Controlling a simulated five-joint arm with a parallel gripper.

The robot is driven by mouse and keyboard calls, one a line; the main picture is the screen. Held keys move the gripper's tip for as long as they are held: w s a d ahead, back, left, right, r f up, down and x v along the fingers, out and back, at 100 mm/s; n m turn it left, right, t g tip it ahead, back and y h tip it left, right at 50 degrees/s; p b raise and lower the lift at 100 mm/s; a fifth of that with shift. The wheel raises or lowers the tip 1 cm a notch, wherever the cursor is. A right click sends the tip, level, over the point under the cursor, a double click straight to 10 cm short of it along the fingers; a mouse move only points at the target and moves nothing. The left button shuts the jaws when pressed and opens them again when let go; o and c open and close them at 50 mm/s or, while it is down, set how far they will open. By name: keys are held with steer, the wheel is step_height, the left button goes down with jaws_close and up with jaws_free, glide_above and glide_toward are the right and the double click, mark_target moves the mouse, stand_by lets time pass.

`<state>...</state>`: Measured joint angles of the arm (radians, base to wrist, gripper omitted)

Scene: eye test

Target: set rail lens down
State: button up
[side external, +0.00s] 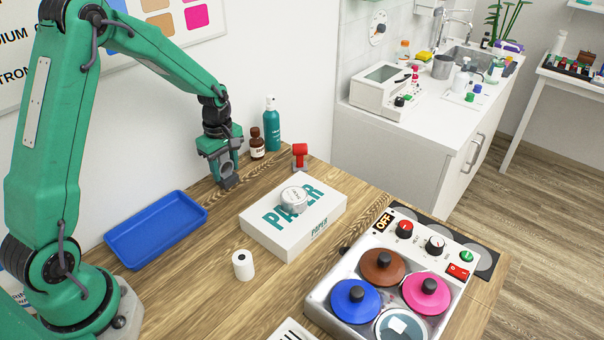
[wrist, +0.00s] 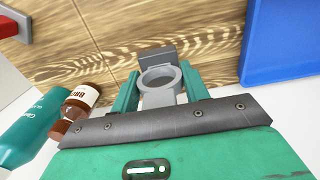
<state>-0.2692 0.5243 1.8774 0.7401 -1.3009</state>
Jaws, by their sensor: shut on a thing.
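My gripper (side external: 226,164) is shut on the rail lens (side external: 229,181), a grey ring-shaped holder with a block-like foot. In the side view it hangs below my gripper near the back edge of the wooden table (side external: 205,235), right of the blue tray and left of the bottles. In the wrist view the rail lens (wrist: 158,54) sits between the two green fingers of my gripper (wrist: 161,74), its foot pointing away from the wrist over bare wood. I cannot tell whether the foot touches the table.
A blue tray (side external: 112,246), brown bottle (side external: 257,145), teal bottle (side external: 272,128), red object (side external: 299,157), PAPER box (side external: 270,235) bearing a round tin (side external: 294,199), white roll (side external: 243,265) and appliance with coloured lids (side external: 324,298) surround it. Bare wood lies between tray and box.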

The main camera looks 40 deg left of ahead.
steer(key=shift+f, duration=0.25)
steer(key=shift+f, duration=0.15)
steer(key=o, duration=1.1)
steer(key=shift+c, duration=0.2)
step_height(320, 180, up, 12)
steer(key=shift+r, duration=0.15)
stand_by(0.4)
